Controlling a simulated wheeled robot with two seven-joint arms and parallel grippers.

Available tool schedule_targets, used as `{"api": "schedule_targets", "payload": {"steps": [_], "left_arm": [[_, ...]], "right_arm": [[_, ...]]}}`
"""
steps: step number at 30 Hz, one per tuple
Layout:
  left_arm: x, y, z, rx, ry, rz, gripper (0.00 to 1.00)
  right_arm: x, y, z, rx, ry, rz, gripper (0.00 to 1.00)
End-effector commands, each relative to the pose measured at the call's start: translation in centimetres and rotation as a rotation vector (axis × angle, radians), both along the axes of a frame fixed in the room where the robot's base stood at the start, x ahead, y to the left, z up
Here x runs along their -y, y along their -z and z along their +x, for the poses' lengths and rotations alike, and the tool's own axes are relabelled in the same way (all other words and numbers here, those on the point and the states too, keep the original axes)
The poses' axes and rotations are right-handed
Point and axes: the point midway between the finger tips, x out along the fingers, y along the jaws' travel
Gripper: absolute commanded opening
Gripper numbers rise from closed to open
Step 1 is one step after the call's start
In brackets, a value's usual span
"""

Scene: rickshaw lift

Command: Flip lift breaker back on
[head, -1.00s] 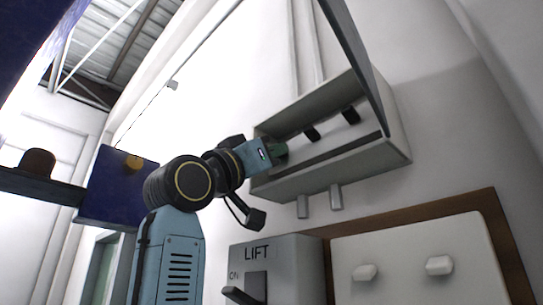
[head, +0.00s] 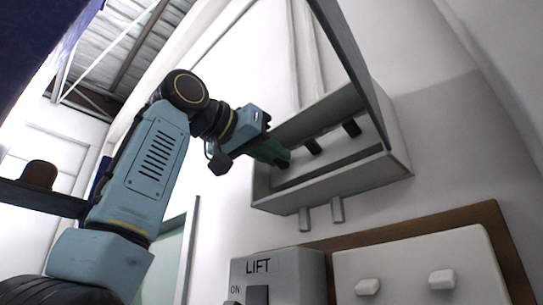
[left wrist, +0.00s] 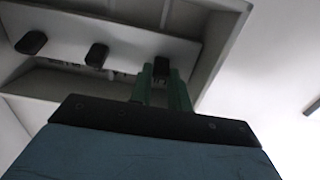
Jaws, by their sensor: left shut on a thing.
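The grey breaker box (head: 400,165) is on the wall in the head view with its lid raised. Black breaker switches stand in a row on its pale panel: a middle one (head: 313,146) and a right one (head: 351,127). My left gripper (head: 284,159) reaches in from the left, its green fingers at the row's left end. In the left wrist view its fingers (left wrist: 162,88) stand either side of the end black switch (left wrist: 161,66) and are shut on it. Two other switches (left wrist: 96,55) stand apart to the left. My right gripper is not in view.
Below the box is a grey lift control box (head: 280,272) marked LIFT and ON, with a dark lever (head: 257,295) cut off by the frame. A white switch plate (head: 410,270) on a brown board (head: 490,215) is at lower right. Two short conduits (head: 337,209) hang under the breaker box.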

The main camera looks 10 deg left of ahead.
Motion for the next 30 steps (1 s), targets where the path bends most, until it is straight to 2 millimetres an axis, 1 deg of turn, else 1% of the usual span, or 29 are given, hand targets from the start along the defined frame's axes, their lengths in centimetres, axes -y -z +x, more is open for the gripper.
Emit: {"api": "schedule_targets", "payload": {"steps": [8,23,24,28,30], "left_arm": [[0.05,-0.28,0.00,-0.034,-0.001,0.025,0.00],[0.05,-0.34,0.00,-0.039,-0.001,0.028,0.00],[0.05,-0.34,0.00,-0.039,-0.001,0.028,0.23],[0.05,-0.31,0.02,-0.040,-0.001,0.029,0.40],[0.06,-0.29,0.03,-0.040,0.000,0.029,0.40]], "right_arm": [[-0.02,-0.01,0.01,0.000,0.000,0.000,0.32],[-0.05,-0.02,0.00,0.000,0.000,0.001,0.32],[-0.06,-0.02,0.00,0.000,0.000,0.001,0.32],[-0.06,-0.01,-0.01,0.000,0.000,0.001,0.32],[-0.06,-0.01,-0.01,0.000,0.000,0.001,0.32]]}}
